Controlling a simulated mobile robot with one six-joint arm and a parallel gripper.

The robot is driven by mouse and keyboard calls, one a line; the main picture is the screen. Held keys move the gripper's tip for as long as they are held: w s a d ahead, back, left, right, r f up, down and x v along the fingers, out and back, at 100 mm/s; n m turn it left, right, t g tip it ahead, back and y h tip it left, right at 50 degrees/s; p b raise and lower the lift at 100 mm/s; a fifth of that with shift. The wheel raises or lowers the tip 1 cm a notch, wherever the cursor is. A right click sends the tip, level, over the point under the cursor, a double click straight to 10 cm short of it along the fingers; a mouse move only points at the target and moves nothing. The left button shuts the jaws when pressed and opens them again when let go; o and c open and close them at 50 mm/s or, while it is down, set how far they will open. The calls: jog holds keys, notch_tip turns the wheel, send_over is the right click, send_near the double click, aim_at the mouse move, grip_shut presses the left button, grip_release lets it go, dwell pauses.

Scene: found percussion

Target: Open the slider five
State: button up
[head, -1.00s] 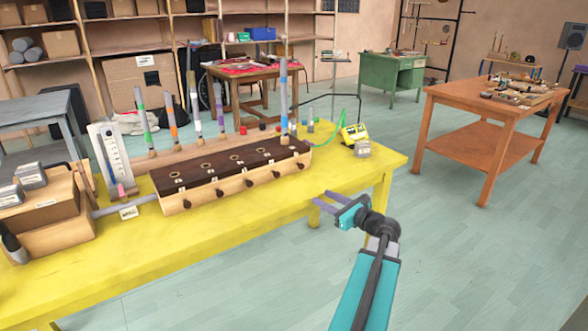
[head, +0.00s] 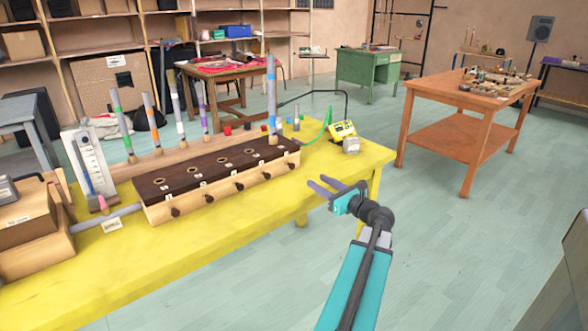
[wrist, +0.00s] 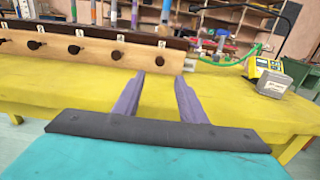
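The slider box (head: 222,187) is a long pale wooden box with a dark top on the yellow table (head: 200,235). Several dark round knobs line its front under small number labels, too small to read. The rightmost knob (head: 291,166) is at the right end of the front. All knobs look alike, and I cannot tell how far any slider is out. My gripper (head: 320,182) is open and empty, to the right of the box and apart from it.
Coloured-band tubes stand behind the box, with a taller tube (head: 271,95) at its right end. A yellow device (head: 343,130) with a green cable and a grey block (head: 351,146) sit at the table's right end. A gauge board (head: 88,165) and cartons are at left.

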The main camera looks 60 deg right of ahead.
aim_at(293, 166)
jog(key=b+x, duration=0.1)
jog(key=x, duration=1.2)
jog(key=shift+w, duration=0.3)
jog(key=shift+d, duration=0.1)
grip_shut()
